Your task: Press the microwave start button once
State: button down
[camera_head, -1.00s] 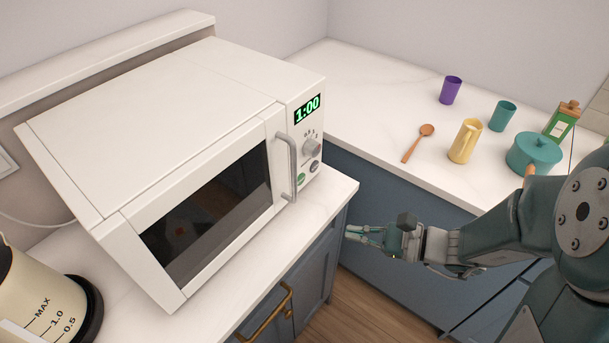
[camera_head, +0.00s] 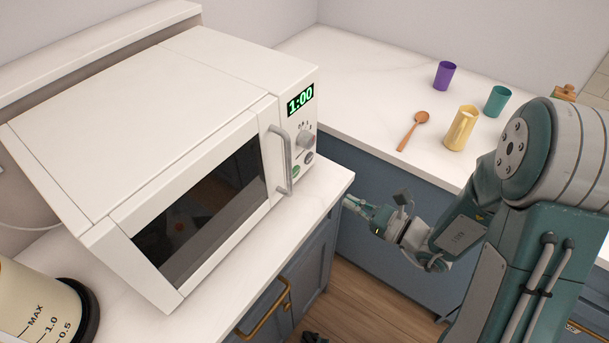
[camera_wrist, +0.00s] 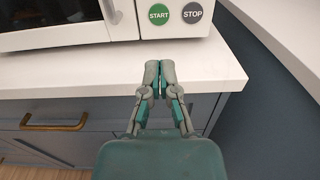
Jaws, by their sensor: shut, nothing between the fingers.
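The white microwave (camera_head: 150,110) stands on the left counter with its door closed and its display (camera_head: 300,100) reading 1:00. The green round start button (camera_wrist: 158,14) shows in the wrist view, left of the grey stop button (camera_wrist: 192,13). In the head view the start button (camera_head: 297,170) is small, low on the control panel beside the door handle. My gripper (camera_wrist: 159,66) is shut and empty. In the head view my gripper (camera_head: 348,201) is just off the counter's front edge, below and to the right of the panel, apart from the buttons.
The door handle (camera_head: 281,160) juts out left of the buttons. The counter edge (camera_wrist: 120,90) lies between my gripper and the microwave. A kettle (camera_head: 35,305) is front left.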

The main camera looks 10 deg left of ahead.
aim_at(296, 172)
jog(key=x, duration=1.2)
jog(key=shift+a, duration=0.35)
